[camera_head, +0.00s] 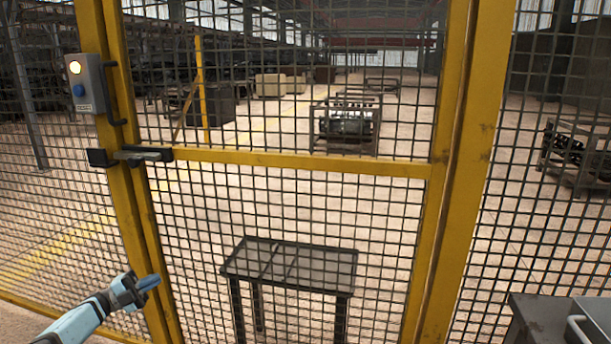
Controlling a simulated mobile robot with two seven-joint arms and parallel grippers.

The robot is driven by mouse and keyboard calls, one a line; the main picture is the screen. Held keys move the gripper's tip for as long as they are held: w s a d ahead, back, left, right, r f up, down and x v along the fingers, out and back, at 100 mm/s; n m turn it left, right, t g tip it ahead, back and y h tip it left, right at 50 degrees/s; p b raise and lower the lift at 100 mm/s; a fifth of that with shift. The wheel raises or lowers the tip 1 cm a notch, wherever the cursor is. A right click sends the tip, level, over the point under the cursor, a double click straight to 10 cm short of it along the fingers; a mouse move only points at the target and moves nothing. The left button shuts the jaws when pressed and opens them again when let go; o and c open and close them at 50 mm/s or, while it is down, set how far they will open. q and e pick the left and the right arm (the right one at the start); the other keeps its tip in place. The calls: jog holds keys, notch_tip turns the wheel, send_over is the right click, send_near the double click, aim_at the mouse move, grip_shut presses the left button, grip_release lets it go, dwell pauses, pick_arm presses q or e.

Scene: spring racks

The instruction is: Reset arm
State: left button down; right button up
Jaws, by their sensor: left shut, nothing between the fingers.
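My left gripper (147,284) comes in from the lower left on a light blue arm. Its fingers are shut with nothing between them. It is low in front of the yellow-framed mesh gate (290,162), apart from the dark latch (130,156) higher up on the left post. My right gripper is not in view.
A grey switch box (86,84) with a lit yellow lamp and a blue button is on the left post. A dark table (290,264) stands behind the mesh. A dark surface with a metal box (592,320) is at the lower right. Racks (347,122) stand farther back.

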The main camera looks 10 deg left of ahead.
pick_arm(q)
jog(key=s+d+f+n+t+y, duration=0.25)
jog(key=s+d+n, duration=0.45)
jog(key=d, duration=0.5)
jog(key=s+d+f+n+t+y, duration=0.1)
jog(key=s+d+n+t+y, duration=0.25)
jog(key=s+d, duration=0.75)
jog(key=s+d+r+n+g+y, duration=0.1)
jog(key=s+d+r+n, duration=0.35)
jog(key=s+d, duration=0.4)
jog(key=s+d+r+n+g+y, duration=0.15)
jog(key=s+d+r+n, duration=0.35)
jog(key=s, duration=0.7)
jog(key=w+r+n+t+y+p, duration=0.1)
jog(key=w+r+n+y+p, duration=0.35)
jog(key=r+p, duration=1)
jog(key=s+a+f+g+y+p, duration=0.2)
jog(key=s+a+g+p, duration=0.1)
jog(key=p, duration=2)
jog(key=shift+s+a+f+g+y, duration=0.4)
jog(key=shift+s+a, duration=0.45)
jog(key=shift+s, duration=0.15)
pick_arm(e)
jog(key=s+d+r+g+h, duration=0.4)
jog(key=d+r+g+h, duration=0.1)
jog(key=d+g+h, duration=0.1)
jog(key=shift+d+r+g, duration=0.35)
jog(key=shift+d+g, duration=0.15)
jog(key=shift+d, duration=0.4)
